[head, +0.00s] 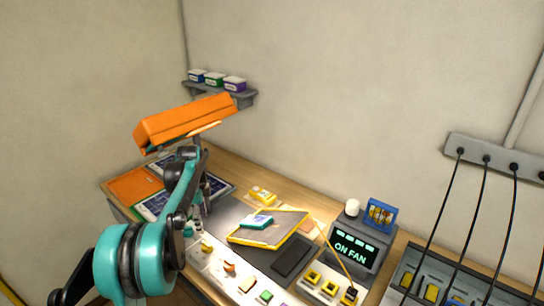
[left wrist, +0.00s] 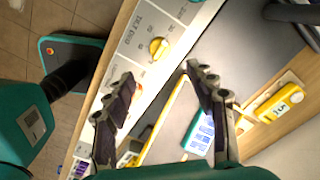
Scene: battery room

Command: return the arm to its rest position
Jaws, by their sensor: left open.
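My left arm (head: 178,205) is teal and black. It rises from the lower left and bends down over the left part of the bench. My left gripper (head: 198,215) hangs above the bench, largely hidden by its own arm in the head view. In the left wrist view its two dark fingers (left wrist: 160,78) are spread apart with nothing held between them. Beneath them lie the pale control panel with a yellow knob (left wrist: 158,48) and a yellow-rimmed tray (left wrist: 165,112). My right gripper is in neither view.
An orange lamp-like hood (head: 185,122) overhangs close above my left arm. A teal item (head: 257,221) lies on the yellow-rimmed tray, with a yellow device (head: 262,195) behind. A wall shelf (head: 240,97) holds three small boxes.

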